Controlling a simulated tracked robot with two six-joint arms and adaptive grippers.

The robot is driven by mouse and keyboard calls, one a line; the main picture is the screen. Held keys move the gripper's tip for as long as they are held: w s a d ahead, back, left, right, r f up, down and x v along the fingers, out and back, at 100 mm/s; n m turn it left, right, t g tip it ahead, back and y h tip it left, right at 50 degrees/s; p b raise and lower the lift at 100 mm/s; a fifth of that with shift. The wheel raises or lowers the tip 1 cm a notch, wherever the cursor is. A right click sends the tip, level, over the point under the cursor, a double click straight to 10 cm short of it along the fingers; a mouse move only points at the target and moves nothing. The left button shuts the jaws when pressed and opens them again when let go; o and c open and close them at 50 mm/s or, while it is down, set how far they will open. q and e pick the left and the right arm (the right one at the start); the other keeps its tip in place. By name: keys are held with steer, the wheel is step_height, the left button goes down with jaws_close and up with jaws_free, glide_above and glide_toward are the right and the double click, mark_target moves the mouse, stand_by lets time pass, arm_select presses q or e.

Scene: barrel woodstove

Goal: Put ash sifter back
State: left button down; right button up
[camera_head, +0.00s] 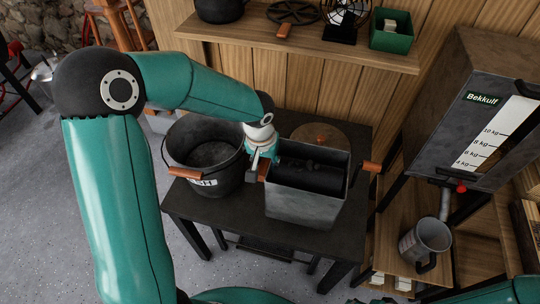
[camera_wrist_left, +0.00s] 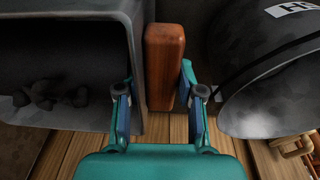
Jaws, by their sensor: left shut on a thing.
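The ash sifter (camera_head: 305,208) is an open grey metal box on the dark table, with a dark drum-like part inside. A wooden handle (camera_head: 263,169) is on its left side. My left gripper (camera_head: 262,155) reaches down between the sifter and the ash bucket (camera_head: 205,155), shut on this handle. In the left wrist view, the fingers (camera_wrist_left: 160,90) stand on both sides of the upright wooden handle (camera_wrist_left: 165,60). The sifter box (camera_wrist_left: 142,70) is left of it there, with dark lumps inside, and the bucket (camera_wrist_left: 268,95) is right. My right gripper is not in view.
The dark table (camera_head: 250,228) has bare room at its front. A round brownish lid-like thing (camera_head: 322,135) is behind the sifter. A wooden shelf (camera_head: 290,40) runs above at the back. A grey hopper (camera_head: 475,120) and a metal jug (camera_head: 428,240) stand right.

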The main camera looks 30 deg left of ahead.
arm_select(q)
steer(key=shift+w+f, duration=0.1)
steer(key=shift+f, duration=2)
steer(key=c, duration=1.2)
jaws_free()
steer(key=shift+f+b, duration=0.15)
steer(key=shift+b, duration=0.15)
steer(key=o, duration=0.5)
steer(key=r, duration=0.4)
steer(key=s+r, duration=0.1)
steer(key=r, duration=0.3)
steer(key=s+r+p, duration=0.1)
steer(key=r, duration=0.3)
steer(key=shift+d+r, duration=0.1)
